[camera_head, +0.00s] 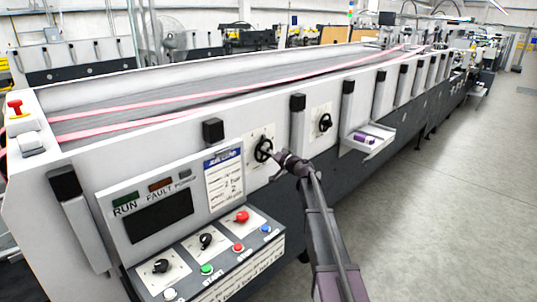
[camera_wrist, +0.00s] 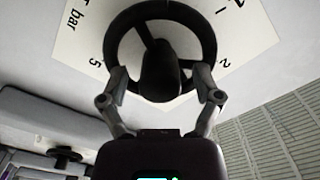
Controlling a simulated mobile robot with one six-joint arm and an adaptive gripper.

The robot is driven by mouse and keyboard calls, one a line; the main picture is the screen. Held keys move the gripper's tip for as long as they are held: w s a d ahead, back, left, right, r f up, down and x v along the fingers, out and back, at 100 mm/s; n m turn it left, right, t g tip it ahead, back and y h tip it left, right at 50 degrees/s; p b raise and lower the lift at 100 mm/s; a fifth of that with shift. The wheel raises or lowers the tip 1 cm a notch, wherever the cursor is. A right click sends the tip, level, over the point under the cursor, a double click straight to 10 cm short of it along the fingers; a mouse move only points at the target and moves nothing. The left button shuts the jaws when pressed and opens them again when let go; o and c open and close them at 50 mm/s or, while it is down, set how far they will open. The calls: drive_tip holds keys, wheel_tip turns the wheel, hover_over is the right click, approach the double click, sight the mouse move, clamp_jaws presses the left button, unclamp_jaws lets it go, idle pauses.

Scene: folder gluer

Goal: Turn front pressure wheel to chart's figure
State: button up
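The front pressure wheel (camera_head: 263,150) is a black handwheel on a pale dial plate on the machine's side. In the wrist view, the wheel (camera_wrist: 111,45) fills the upper middle, with a spoke running up-left from its hub. The dial plate (camera_wrist: 245,50) shows "bar", 5, 2 and 1; other marks are hidden or cut off. My gripper (camera_head: 279,157) is at the wheel. In the wrist view its fingers (camera_wrist: 162,82) are spread either side of the hub, over the lower rim; contact is unclear. The chart (camera_head: 223,180) is left of the wheel, its print too small to read surely.
A second wheel (camera_head: 325,122) sits farther along the side, beyond a black-capped post (camera_head: 298,125). A white tray (camera_head: 379,146) juts out past it. The control panel (camera_head: 150,215) with buttons stands out at the front left. The floor (camera_head: 440,210) at right is clear.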

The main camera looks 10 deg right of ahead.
clamp_jaws()
drive_tip(key=shift+m, duration=0.4)
drive_tip(key=shift+o, duration=0.2)
unclamp_jaws()
drive_tip(key=v, duration=1.2)
idle(0.5)
